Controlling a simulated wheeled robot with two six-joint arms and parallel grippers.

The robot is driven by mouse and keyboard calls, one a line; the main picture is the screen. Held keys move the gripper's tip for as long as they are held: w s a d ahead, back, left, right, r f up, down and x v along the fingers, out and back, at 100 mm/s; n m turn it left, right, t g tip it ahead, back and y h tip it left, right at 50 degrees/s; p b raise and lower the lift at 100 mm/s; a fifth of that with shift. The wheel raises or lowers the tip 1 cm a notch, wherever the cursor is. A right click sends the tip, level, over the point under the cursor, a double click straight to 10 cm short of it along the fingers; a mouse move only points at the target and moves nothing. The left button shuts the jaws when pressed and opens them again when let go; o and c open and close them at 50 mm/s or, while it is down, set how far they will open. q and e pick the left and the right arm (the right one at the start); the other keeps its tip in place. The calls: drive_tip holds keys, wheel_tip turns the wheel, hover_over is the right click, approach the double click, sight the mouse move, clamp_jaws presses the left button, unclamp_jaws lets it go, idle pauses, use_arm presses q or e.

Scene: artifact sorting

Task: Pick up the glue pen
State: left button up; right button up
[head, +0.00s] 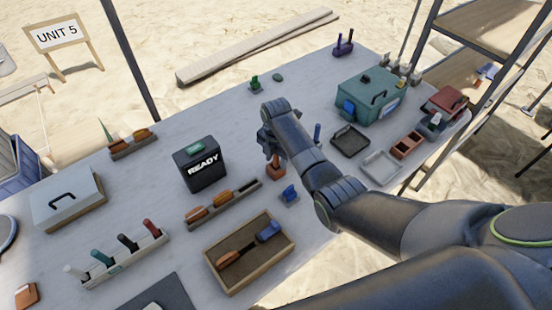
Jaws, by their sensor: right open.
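Which object is the glue pen I cannot tell for certain. Several pen-like tools with white, teal, black and red handles stand in a light rack (122,262) at the lower left. My right gripper (268,150) hangs over the middle of the table, pointing down, open. A small orange-brown object (275,169) is just below it; whether they touch is unclear. A blue item (289,194) sits on a small holder to its lower right. My right forearm hides part of the table behind. My left gripper is not in view.
A black READY box (200,172) stands left of the gripper. A long tool holder (222,205) and a wooden tray (236,270) with a tool lie in front. A green case (366,98), dark tray (350,141) and grey tray (381,168) are at right.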

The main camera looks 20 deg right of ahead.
drive_tip(key=shift+f, duration=0.1)
clamp_jaws()
idle(0.3)
